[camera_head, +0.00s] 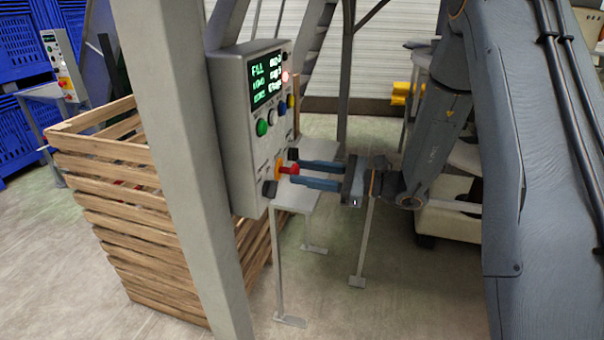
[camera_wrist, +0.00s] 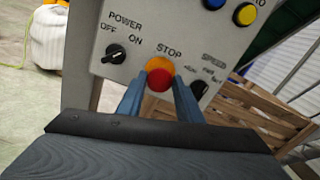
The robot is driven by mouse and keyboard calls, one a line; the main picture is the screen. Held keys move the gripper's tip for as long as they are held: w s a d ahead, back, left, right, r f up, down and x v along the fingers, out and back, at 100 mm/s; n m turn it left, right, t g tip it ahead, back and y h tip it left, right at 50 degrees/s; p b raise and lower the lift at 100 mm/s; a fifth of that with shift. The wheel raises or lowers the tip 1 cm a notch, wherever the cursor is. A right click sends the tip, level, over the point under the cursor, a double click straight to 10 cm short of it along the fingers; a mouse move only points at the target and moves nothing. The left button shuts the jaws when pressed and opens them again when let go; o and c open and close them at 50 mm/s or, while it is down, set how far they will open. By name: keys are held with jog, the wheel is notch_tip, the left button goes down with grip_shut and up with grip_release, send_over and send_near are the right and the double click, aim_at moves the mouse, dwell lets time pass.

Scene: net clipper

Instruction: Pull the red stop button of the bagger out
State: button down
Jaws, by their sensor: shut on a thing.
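The red stop button (camera_head: 289,169) sits on a yellow-orange base on the lower front of the grey bagger control box (camera_head: 240,180). In the wrist view the red button (camera_wrist: 159,81) is under the word STOP. My gripper (camera_head: 296,174) reaches in from the right, and its two blue-grey fingers are at the button. In the wrist view the fingers of my gripper (camera_wrist: 159,92) lie on either side of the red button, shut on it. The button's sides are partly hidden by the fingers.
A black power knob (camera_wrist: 115,53) and a black speed knob (camera_wrist: 199,88) flank the button. Green, blue and yellow buttons and a lit display (camera_head: 266,80) are above. A grey post (camera_head: 185,150) and wooden crate (camera_head: 120,190) stand at the left.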

jog(key=c, duration=1.2)
grip_release()
jog(key=shift+d, duration=0.15)
jog(key=b+v, duration=0.2)
jog(key=v, duration=0.5)
jog(key=shift+s+d, duration=0.2)
jog(key=shift+d, duration=0.15)
jog(key=s+a+f+n+g+h, duration=0.2)
jog(key=s+f+n+g+h, duration=0.2)
jog(key=s, duration=0.4)
jog(key=s+a+f+n+g+h, duration=0.2)
jog(key=s+f+n+g+h, duration=0.15)
jog(key=s, duration=0.55)
jog(key=d+n+h, duration=0.3)
jog(key=s+d+n+t+h, duration=0.1)
jog(key=d+n+h, duration=0.2)
jog(key=d+n, duration=0.1)
jog(key=d+f+n+t+h, duration=0.1)
jog(key=d+n+h, duration=0.2)
jog(key=n, duration=0.1)
jog(key=shift+s+d+n+t+h, duration=0.2)
jog(key=shift+s+n+t+h, duration=0.05)
jog(key=shift+s, duration=0.15)
